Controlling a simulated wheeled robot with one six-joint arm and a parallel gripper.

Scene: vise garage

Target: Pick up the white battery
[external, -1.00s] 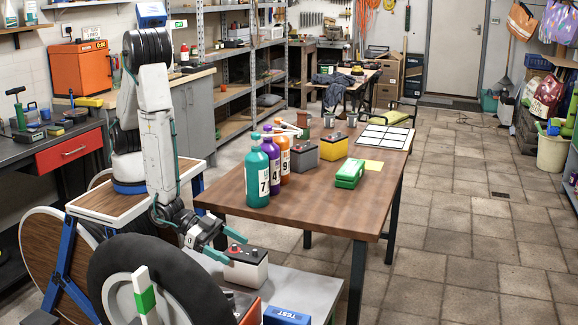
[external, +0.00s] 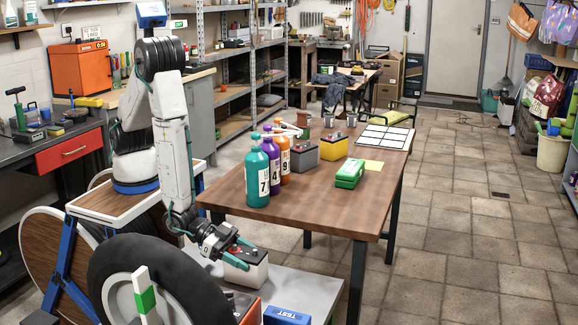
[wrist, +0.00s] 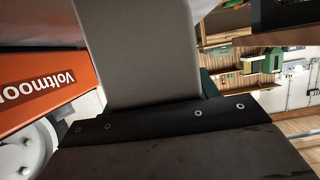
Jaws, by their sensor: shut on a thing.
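The white battery (external: 246,271), a white box with a dark top, stands on the low grey shelf beside the wooden table. My gripper (external: 240,252) is at the battery's top, its teal fingers shut on it. In the wrist view a pale grey block face (wrist: 145,50) fills the upper middle, right at my gripper's dark plate; it seems to be the battery. The battery's underside is hidden, so I cannot tell whether it still touches the shelf.
The wooden table (external: 300,208) stands just right of the battery, with several bottles, a grey battery (external: 303,155), a yellow one (external: 334,146) and a green box (external: 349,174). A blue TEST box (external: 287,315) and an orange box (wrist: 40,85) are near. A black tyre (external: 160,255) stands in front.

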